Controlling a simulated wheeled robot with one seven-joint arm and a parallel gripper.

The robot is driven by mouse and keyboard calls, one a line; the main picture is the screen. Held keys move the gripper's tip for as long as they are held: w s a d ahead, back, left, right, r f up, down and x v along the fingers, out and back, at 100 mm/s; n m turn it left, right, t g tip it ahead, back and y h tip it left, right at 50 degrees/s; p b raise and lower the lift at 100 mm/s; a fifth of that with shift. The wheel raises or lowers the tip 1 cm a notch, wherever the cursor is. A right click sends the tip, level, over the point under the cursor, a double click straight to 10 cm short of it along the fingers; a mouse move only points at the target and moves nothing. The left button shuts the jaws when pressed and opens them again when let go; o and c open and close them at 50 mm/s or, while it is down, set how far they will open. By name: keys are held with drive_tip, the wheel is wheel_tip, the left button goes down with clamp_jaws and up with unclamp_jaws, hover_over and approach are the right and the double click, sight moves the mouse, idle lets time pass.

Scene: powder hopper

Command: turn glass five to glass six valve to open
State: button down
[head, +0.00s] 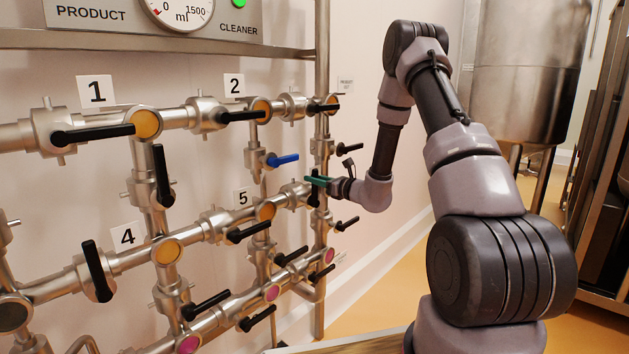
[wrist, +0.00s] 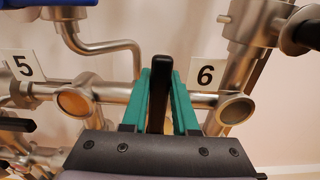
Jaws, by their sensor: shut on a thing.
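The valve between glass five and glass six has a black handle (wrist: 160,92), which also shows in the head view (head: 315,197). The handle stands upright in the wrist view, across the level pipe. My gripper (wrist: 162,78) has green fingers, one on each side of the handle, shut on it. In the head view my gripper (head: 318,181) is at the right end of the middle pipe row. Glass five (wrist: 76,103) is an orange-brown sight glass left of the handle, also seen in the head view (head: 265,211). Glass six (wrist: 236,108) is right of the handle, under the 6 label (wrist: 207,74). My gripper hides the valve body.
A blue handle (head: 283,160) sits above and left of my gripper. Other black handles (head: 345,149) (head: 346,223) stick out close by. Steel pipes fill the wall on the left. A steel tank (head: 525,75) stands at the back right.

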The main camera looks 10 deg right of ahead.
drive_tip(key=w+d+f+m, duration=0.2)
drive_tip(key=f+m, duration=0.3)
drive_tip(key=m, duration=0.4)
drive_tip(key=w+d+f+m, duration=0.2)
drive_tip(key=d+f+m, duration=0.3)
drive_tip(key=m, duration=0.5)
drive_tip(key=shift+w, duration=0.15)
idle(0.4)
drive_tip(key=shift+f, duration=0.1)
drive_tip(key=c, duration=0.9)
unclamp_jaws()
drive_tip(key=shift+c, duration=0.2)
drive_tip(key=shift+o, duration=1.3)
drive_tip(key=shift+w+f, duration=0.1)
drive_tip(key=shift+w, duration=0.05)
drive_tip(key=shift+r, duration=0.2)
